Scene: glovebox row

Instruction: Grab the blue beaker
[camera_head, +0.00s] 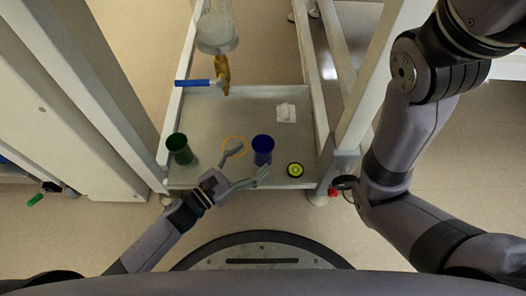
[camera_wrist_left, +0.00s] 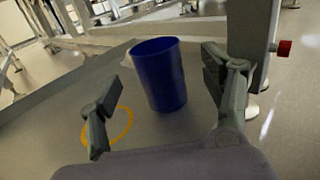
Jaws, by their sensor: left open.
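The blue beaker (camera_head: 263,145) stands upright on the metal tray shelf (camera_head: 260,105), right of the middle. In the left wrist view the blue beaker (camera_wrist_left: 160,76) is just ahead, between the lines of the two fingers and nearer the right one. My left gripper (camera_head: 250,165) is open and empty, just short of the beaker on its near side. Its fingers (camera_wrist_left: 166,105) are spread wide in the wrist view, and I see no contact with the beaker. My right arm shows at the right of the head view, but I cannot see its gripper.
A green beaker (camera_head: 179,149) stands at the shelf's left. A yellow ring (camera_head: 234,139) lies beside the blue beaker. A blue-handled brass valve (camera_head: 221,76) hangs over the back.

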